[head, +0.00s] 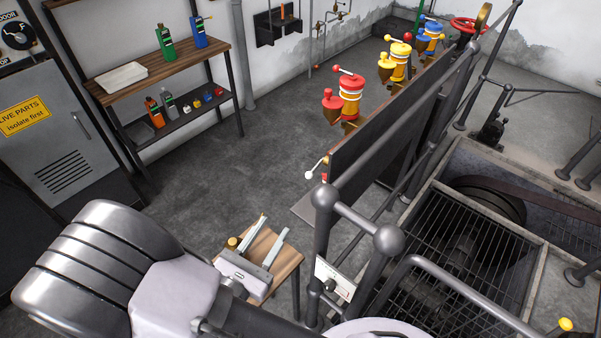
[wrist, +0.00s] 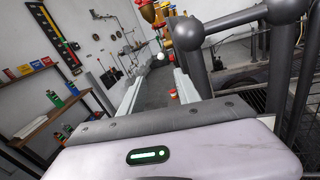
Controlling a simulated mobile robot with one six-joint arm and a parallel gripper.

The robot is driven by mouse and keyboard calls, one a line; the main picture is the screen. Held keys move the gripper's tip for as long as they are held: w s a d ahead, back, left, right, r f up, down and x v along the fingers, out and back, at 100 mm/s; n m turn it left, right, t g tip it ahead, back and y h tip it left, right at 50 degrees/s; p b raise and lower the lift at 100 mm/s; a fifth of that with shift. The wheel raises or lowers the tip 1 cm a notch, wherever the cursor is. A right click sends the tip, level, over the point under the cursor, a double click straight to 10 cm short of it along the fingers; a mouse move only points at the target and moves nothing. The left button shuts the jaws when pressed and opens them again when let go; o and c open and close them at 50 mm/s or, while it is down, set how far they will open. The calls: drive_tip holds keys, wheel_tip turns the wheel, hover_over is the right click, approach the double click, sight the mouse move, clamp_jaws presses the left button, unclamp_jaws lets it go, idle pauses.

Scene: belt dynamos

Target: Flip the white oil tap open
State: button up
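A small white ball knob (head: 309,174), which looks like the white oil tap's handle, sticks out on a short lever at the near end of the long dark panel. In the wrist view a white knob (wrist: 160,56) shows just beyond the fingertips, near the picture's middle; the tap's body is hard to make out there. My gripper (head: 275,224) is open and empty, with its two pale fingers apart and pointing toward the panel. It is short of the white knob and not touching it. The fingers also show in the wrist view (wrist: 160,76).
A wooden-topped stool (head: 286,262) stands below my gripper. A dark railing (head: 322,230) with ball joints rises close on the right, beside a grated pit (head: 450,250). Red, yellow and blue oilers (head: 350,95) line the panel. A shelf (head: 165,70) with bottles stands left. Open floor lies between.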

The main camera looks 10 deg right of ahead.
drive_tip(key=b, duration=0.2)
approach(316, 167)
drive_tip(key=a+x, duration=0.1)
drive_tip(key=x, duration=0.4)
drive_tip(key=shift+w+d+f, duration=0.25)
drive_tip(key=shift+w+f, duration=0.05)
drive_tip(key=shift+f, duration=0.2)
clamp_jaws()
drive_tip(key=shift+r+m+g+y+p, duration=0.4)
drive_tip(key=shift+r+g+y+p, duration=0.7)
drive_tip(key=shift+p, duration=1.4)
